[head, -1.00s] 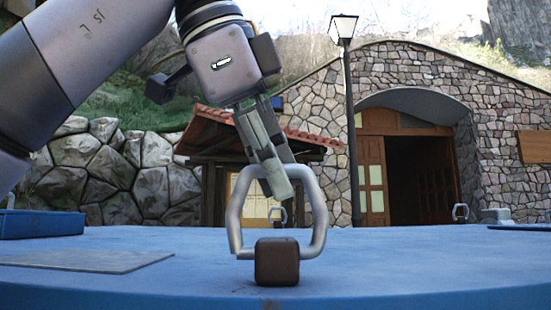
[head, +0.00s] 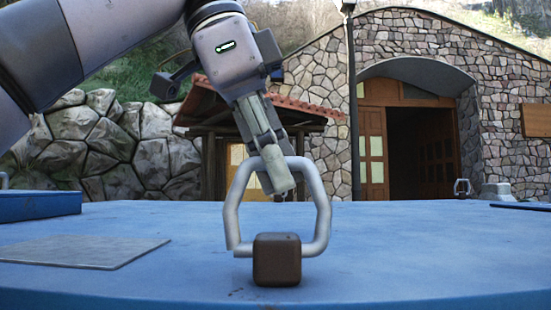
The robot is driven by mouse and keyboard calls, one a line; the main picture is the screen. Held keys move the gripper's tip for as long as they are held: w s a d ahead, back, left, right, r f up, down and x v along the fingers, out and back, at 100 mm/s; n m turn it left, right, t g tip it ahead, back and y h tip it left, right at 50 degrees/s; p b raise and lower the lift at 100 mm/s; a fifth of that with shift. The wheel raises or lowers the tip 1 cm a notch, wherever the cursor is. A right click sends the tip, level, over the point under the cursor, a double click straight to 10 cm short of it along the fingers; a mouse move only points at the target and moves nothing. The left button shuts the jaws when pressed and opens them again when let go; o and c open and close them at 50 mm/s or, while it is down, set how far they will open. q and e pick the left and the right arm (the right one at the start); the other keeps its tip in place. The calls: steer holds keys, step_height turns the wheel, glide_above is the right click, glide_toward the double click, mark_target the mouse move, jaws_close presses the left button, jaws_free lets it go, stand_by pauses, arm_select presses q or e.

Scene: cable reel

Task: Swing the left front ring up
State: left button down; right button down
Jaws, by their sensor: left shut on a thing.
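A grey metal ring (head: 325,217) stands roughly upright from a dark brown block (head: 277,260) at the front of a blue round surface (head: 400,245). My left gripper (head: 275,175) comes down from the upper left and is shut on the ring's top bar. The fingers hide part of that bar. My right gripper is not in view.
A stone building (head: 430,60) stands behind.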

arm_select(q)
steer(key=shift+f, duration=0.25)
steer(key=c, duration=1.6)
jaws_free()
steer(key=shift+w+r, duration=0.1)
steer(key=shift+w, duration=0.1)
steer(key=shift+c, duration=0.2)
steer(key=shift+s, duration=0.1)
